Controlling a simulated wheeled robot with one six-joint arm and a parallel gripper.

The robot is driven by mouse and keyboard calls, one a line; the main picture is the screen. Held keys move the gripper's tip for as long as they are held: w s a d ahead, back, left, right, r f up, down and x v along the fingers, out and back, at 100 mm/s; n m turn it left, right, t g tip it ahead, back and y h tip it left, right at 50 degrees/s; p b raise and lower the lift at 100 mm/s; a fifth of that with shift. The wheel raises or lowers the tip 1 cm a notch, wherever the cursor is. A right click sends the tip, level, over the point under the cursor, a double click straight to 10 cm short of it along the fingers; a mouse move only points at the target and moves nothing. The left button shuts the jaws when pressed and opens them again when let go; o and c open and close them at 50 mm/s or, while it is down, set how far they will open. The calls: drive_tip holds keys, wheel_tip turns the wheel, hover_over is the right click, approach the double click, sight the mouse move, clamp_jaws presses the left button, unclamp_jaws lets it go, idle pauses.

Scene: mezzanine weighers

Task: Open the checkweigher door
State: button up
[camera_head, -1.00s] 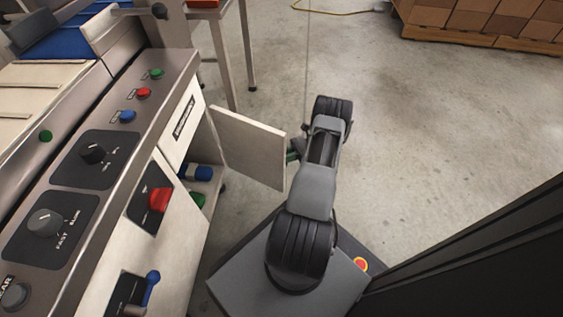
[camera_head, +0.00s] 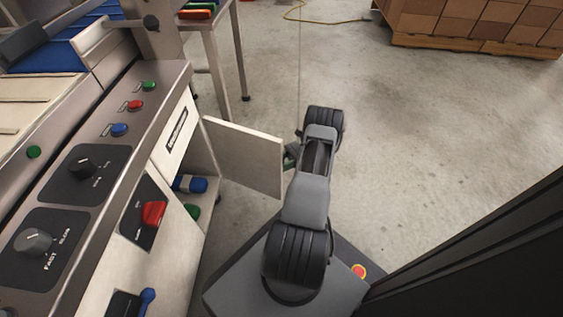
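The checkweigher door (camera_head: 243,157) is a pale flat panel on the side of the checkweigher cabinet (camera_head: 175,232). It stands swung out from the cabinet, and blue and green items show in the opening. My gripper (camera_head: 291,157) is at the door's free right edge, partly hidden behind my arm. A small green part shows there, beside the door edge. I cannot tell whether the fingers touch the door or whether they are open or shut.
A steel-legged table (camera_head: 214,62) stands behind. Boxes on a pallet (camera_head: 480,25) are at the back right. The concrete floor (camera_head: 410,130) right of my arm is clear.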

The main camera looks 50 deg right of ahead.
drive_tip(key=shift+r, duration=0.1)
drive_tip(key=shift+r+p, duration=0.35)
drive_tip(key=shift+p, duration=0.05)
wheel_tip(320, 180, up, 3)
drive_tip(key=shift+p, duration=1.15)
drive_tip(key=s+a+r+p, duration=0.7)
drive_tip(key=s+a+r, duration=0.1)
drive_tip(key=s, duration=0.3)
drive_tip(key=shift+a+r, duration=0.3)
drive_tip(key=shift+r, duration=0.25)
drive_tip(key=shift+c, duration=0.2)
